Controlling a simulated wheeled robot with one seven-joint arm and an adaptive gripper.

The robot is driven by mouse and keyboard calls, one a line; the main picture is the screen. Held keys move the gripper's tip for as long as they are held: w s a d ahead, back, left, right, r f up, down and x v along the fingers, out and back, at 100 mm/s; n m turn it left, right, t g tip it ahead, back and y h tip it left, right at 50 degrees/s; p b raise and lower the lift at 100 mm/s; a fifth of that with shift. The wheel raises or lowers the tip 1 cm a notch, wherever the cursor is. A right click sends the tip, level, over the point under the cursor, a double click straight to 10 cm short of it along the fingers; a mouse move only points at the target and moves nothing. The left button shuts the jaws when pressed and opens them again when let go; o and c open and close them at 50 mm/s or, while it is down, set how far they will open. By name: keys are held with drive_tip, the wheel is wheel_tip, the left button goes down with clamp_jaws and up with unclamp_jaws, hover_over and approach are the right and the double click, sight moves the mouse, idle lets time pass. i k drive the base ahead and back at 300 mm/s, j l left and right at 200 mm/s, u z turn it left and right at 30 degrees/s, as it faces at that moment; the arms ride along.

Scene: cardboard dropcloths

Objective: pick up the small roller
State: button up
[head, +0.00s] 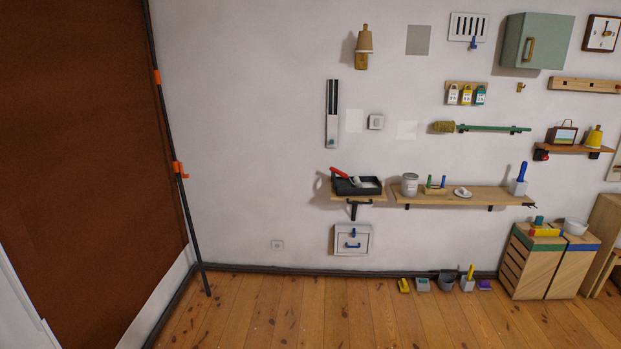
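A small roller (339,172) with a red handle rests in a black paint tray (343,188). Its handle sticks up over the tray's left back edge, and a pale part lies inside the tray. I cannot make out the roller head clearly at this distance. The tray stands on a short wooden wall shelf (346,198) with a dark bracket. My gripper is not in view.
To the right, a longer wooden shelf (465,200) holds a grey can (410,184) and several small items. A small white wall drawer (352,240) is below the tray. A dark pole (171,120) with orange clamps stands at the left. The wooden floor (290,315) in front is clear.

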sight(332, 169)
drive_tip(key=i, duration=2.05)
drive_tip(key=i+u, duration=0.1)
drive_tip(key=i, duration=0.4)
drive_tip(key=i+l+u, duration=0.1)
drive_tip(key=i, duration=0.4)
drive_tip(key=i+l, duration=0.1)
drive_tip(key=i, duration=0.4)
drive_tip(key=i+l+u, duration=0.15)
drive_tip(key=i, duration=0.35)
